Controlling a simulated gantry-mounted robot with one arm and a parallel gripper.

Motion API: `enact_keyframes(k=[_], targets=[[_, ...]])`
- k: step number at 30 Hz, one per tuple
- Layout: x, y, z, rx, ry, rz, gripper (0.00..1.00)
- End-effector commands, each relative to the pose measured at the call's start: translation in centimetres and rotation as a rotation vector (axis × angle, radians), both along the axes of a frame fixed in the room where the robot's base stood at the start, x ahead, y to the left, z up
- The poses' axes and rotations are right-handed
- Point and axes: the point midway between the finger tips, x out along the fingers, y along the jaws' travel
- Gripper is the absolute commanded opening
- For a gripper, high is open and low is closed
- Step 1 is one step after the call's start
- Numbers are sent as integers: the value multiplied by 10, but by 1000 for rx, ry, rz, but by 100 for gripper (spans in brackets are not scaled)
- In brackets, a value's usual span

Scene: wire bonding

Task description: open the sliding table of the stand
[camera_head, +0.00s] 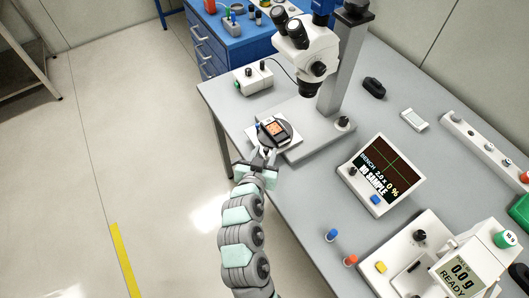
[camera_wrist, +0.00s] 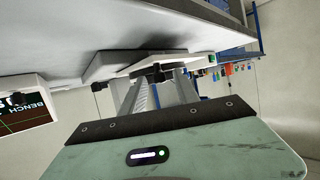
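The stand is the microscope stand with a grey base (camera_head: 318,128) and an upright column. Its sliding table is a small white plate (camera_head: 293,150) at the base's front left, with a dark round disc (camera_head: 286,137) and an orange square piece (camera_head: 276,129) on top. My gripper (camera_head: 264,153) is at the plate's near edge, its two fingers apart. In the wrist view, the fingers (camera_wrist: 156,82) reach towards the pale plate (camera_wrist: 188,58), with a dark part just ahead of and between the tips. Contact cannot be told.
The microscope head (camera_head: 305,48) hangs above the stand. A display reading NO SAMPLE (camera_head: 381,172) stands right of my gripper. A small white control box (camera_head: 253,78) is behind the plate. A readout device (camera_head: 455,272) is at the front right. Open floor lies left of the bench.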

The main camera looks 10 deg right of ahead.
Motion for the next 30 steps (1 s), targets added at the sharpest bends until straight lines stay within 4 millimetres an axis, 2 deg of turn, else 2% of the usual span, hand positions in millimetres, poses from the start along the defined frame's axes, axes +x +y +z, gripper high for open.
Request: enact_keyframes(k=[5,8,21,25,30], targets=[[-2,1,1,0,-1,1,37],[-10,6,6,0,-3,4,37],[-78,36,38,-1,0,4,37],[-88,40,41,0,1,2,37],[-91,41,41,0,0,0,37]])
